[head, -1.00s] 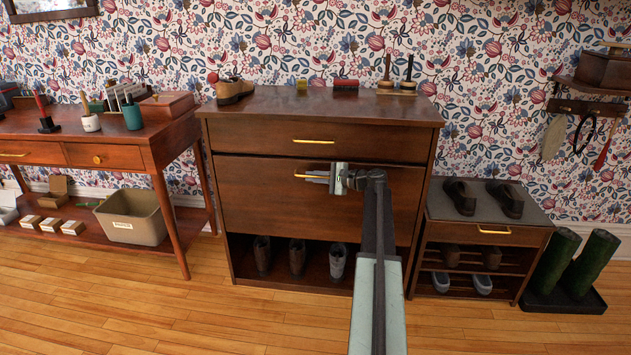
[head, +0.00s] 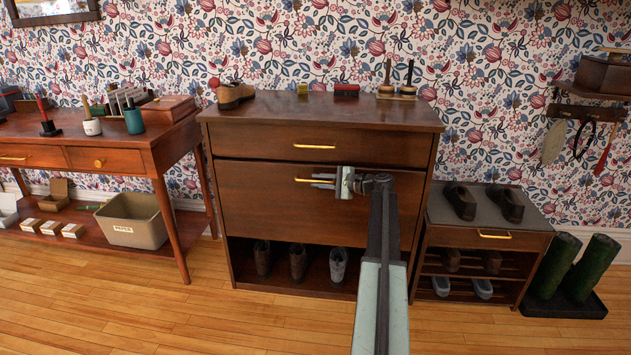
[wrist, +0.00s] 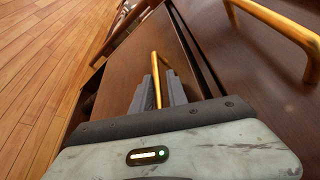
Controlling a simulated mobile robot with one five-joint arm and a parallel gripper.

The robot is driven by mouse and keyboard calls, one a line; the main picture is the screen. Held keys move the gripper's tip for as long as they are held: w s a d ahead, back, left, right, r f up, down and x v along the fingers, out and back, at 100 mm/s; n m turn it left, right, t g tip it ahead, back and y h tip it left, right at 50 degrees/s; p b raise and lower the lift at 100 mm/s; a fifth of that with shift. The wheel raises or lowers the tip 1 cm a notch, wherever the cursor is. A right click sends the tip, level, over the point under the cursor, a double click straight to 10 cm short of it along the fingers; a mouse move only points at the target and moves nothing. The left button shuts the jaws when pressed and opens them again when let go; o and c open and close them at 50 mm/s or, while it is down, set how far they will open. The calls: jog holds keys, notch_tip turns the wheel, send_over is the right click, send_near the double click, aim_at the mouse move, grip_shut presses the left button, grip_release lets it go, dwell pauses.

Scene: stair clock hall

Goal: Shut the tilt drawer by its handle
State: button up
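The tilt drawer (head: 270,208) is the wide lower front of the dark wood cabinet. It looks close to flush in the head view, and a dark seam runs along its top edge. Its brass bar handle (head: 303,180) also shows in the wrist view (wrist: 156,72). My gripper (head: 322,181) is at the right part of the handle, its fingers pointing left along the bar. In the wrist view the fingers (wrist: 159,92) lie on both sides of the bar, with a narrow gap visible beside it. They look slightly open, around the handle.
Several shoes stand in the open bay below. A low shoe rack (head: 484,240) is at the right, a side table (head: 160,160) at the left. The floor ahead is clear.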

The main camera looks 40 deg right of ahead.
aim_at(334, 181)
jog(key=p+v, duration=0.1)
jog(key=v, duration=0.5)
jog(key=shift+r, duration=0.15)
